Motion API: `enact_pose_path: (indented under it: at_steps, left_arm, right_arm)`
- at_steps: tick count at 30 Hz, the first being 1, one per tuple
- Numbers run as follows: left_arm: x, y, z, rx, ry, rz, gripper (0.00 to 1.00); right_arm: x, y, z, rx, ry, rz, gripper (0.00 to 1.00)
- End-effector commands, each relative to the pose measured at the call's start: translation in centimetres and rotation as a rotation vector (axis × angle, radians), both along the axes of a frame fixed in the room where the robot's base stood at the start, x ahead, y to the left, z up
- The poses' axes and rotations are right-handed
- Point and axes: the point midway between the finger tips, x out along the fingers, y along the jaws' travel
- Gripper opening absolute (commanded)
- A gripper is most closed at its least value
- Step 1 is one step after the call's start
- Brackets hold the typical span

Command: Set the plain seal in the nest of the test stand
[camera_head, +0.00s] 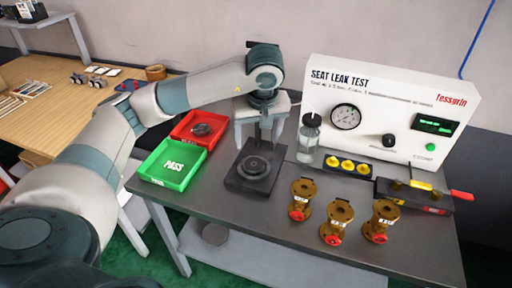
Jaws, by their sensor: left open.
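The test stand's dark square base (238,184) carries a round stepped black part (254,166) on top. I cannot tell whether this is only the nest or a seal lying in it. My left gripper (258,149) points down just above and behind that round part, open. Whether anything is between its fingers is too small to tell. A dark ring-shaped part (203,129) lies in the red tray (182,130). I cannot make out which part is the plain seal. My right gripper is not in view.
A green PASS tray (158,180) stands at the left table edge. A glass bottle (308,140), a rack with yellow parts (365,172) and the SEAT LEAK TEST panel (375,85) stand at the back. Three brass valves (338,212) stand at front right. Bare table lies front centre.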

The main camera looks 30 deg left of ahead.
Motion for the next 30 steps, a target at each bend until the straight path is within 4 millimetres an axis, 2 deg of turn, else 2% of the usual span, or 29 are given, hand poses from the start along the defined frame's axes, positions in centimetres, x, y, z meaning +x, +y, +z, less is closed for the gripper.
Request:
enact_pose_path:
  at_steps: [6,30]
  left_arm:
    - [-0.19,-0.17,0.91,0.000,0.000,-0.001,0.70]
    - [-0.19,-0.17,0.95,0.000,0.000,0.000,0.70]
  right_arm:
    - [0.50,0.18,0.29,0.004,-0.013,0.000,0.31]
    - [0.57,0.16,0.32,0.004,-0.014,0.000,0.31]
